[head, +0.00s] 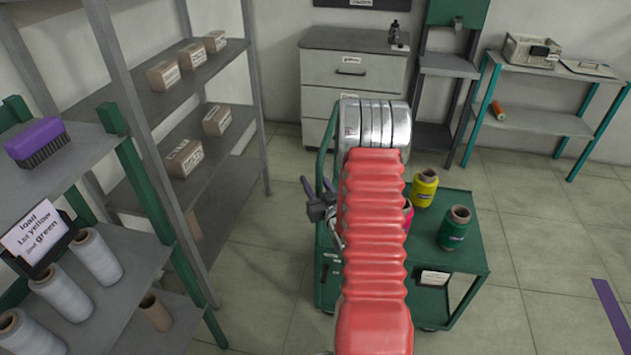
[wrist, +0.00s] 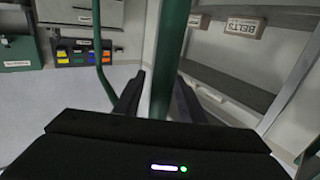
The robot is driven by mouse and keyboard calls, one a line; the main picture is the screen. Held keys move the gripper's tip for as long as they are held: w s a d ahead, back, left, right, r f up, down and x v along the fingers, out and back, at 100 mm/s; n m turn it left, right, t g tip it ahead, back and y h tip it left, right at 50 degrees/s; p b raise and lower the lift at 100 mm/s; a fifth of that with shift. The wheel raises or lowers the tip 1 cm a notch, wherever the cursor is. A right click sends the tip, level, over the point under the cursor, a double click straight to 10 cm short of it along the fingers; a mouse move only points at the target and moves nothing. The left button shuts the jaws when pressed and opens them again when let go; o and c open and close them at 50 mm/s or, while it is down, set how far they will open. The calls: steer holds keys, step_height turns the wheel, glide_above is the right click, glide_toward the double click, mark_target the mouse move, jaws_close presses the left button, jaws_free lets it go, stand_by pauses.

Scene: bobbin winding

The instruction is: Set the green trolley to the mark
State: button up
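The green trolley (head: 455,262) stands on the tiled floor, partly behind my red-sleeved arm. On its top are a yellow spool (head: 425,188), a green spool (head: 454,228) and a pink spool (head: 408,216), mostly hidden by the arm. My gripper (head: 318,190) is at the trolley's left side, by its upright handle. In the wrist view, the green handle post (wrist: 168,60) stands between my fingers, with a gap visible at the left finger. The gripper looks open around it. A purple floor strip (head: 610,308), possibly the mark, lies to the trolley's right.
Grey shelving (head: 150,106) with boxes stands at left, close to the trolley. A nearer shelf (head: 120,262) holds pale spools and a sign. A drawer cabinet (head: 320,100) and a teal-legged table (head: 545,120) stand behind. Floor to the right is clear.

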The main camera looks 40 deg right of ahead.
steer(key=shift+c, duration=0.5)
jaws_close()
